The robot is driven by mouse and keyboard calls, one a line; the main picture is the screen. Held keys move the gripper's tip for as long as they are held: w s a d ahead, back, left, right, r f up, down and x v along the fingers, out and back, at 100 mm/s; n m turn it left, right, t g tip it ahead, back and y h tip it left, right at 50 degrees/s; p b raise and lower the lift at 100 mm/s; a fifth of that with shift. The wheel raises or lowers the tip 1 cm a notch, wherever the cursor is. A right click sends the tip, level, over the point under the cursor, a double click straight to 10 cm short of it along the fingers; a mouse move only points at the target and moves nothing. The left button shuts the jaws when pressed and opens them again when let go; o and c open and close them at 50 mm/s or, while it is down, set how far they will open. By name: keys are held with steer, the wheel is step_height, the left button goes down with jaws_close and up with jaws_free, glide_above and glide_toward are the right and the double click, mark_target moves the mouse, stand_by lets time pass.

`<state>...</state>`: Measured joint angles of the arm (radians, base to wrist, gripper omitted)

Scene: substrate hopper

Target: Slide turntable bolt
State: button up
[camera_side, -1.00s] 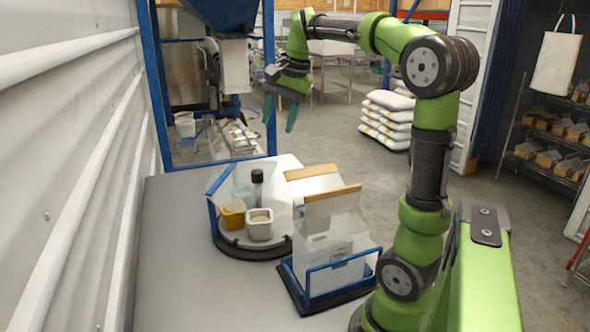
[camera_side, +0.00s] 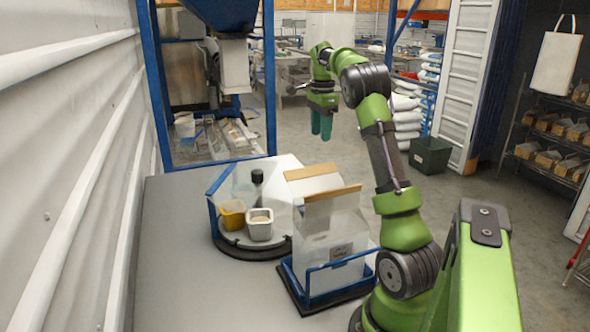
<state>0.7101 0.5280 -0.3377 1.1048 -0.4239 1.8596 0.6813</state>
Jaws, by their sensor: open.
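The turntable (camera_side: 281,247) is a round grey platform with a dark base on the grey table, left of my arm. A bolt on it cannot be made out at this size. The turntable carries a dark-capped bottle (camera_side: 257,184), a yellow container (camera_side: 232,214), a pale square tub (camera_side: 259,225) and a white upright divider. My gripper (camera_side: 321,128) is open and empty, with teal fingers pointing down. It is in the air well above and beyond the turntable, to its upper right in the picture.
A blue rack (camera_side: 338,264) holding clear bags with tan tops stands at the turntable's right. A blue-framed hopper (camera_side: 230,60) stands behind. A corrugated white wall (camera_side: 60,150) runs along the left. The table's front left (camera_side: 190,290) is clear.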

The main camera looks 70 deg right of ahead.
steer(key=f, duration=0.5)
steer(key=w+a+f, duration=0.1)
steer(key=f, duration=1.1)
steer(key=shift+w+a, duration=0.15)
steer(key=shift+a, duration=0.15)
steer(key=shift+w+a+f, duration=0.1)
steer(key=shift+a+f, duration=0.05)
steer(key=shift+f, duration=2.4)
steer(key=c, duration=0.7)
